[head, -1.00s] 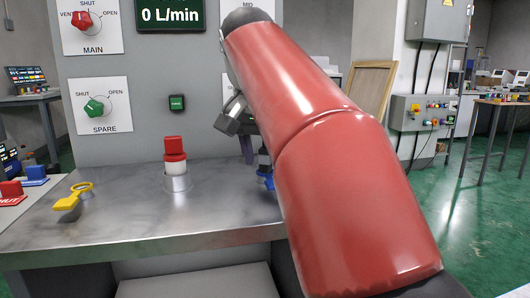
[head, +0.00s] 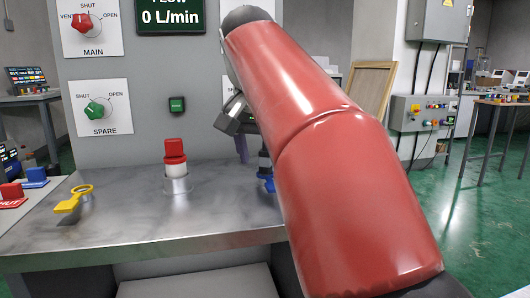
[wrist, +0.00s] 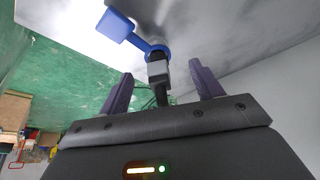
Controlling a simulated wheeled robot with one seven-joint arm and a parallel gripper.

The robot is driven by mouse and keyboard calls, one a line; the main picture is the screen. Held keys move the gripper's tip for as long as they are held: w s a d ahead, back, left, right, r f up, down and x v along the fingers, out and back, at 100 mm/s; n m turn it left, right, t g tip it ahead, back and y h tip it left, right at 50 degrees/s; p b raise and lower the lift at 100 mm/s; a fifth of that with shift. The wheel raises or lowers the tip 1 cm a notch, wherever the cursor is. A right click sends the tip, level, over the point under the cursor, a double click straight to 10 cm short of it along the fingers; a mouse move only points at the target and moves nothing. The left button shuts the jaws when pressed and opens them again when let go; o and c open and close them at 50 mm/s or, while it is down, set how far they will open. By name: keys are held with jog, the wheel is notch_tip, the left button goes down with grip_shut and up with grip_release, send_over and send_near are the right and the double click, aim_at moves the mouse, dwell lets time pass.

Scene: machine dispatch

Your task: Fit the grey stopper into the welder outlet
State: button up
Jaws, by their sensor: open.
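My gripper (wrist: 160,70) is open, with its two purple fingers apart. In the head view it (head: 242,148) hangs beside the panel, partly behind my red arm. In the wrist view a grey and black upright piece (wrist: 158,72) appears between the fingers, with no finger visibly touching it. A blue ring with a square tag (wrist: 118,26) lies around or against its far end; I cannot tell which. The blue part also shows on the metal bench in the head view (head: 267,183). I cannot tell whether the grey piece is the stopper. No welder outlet can be made out.
A red-capped white piece (head: 175,160) stands in a metal cup on the bench (head: 140,225). A yellow ring tag (head: 72,199) lies at the bench's left. The panel (head: 150,60) with MAIN and SPARE knobs rises behind.

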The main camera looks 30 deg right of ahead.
jog(key=shift+r+p, duration=2.1)
jog(key=shift+r, duration=0.75)
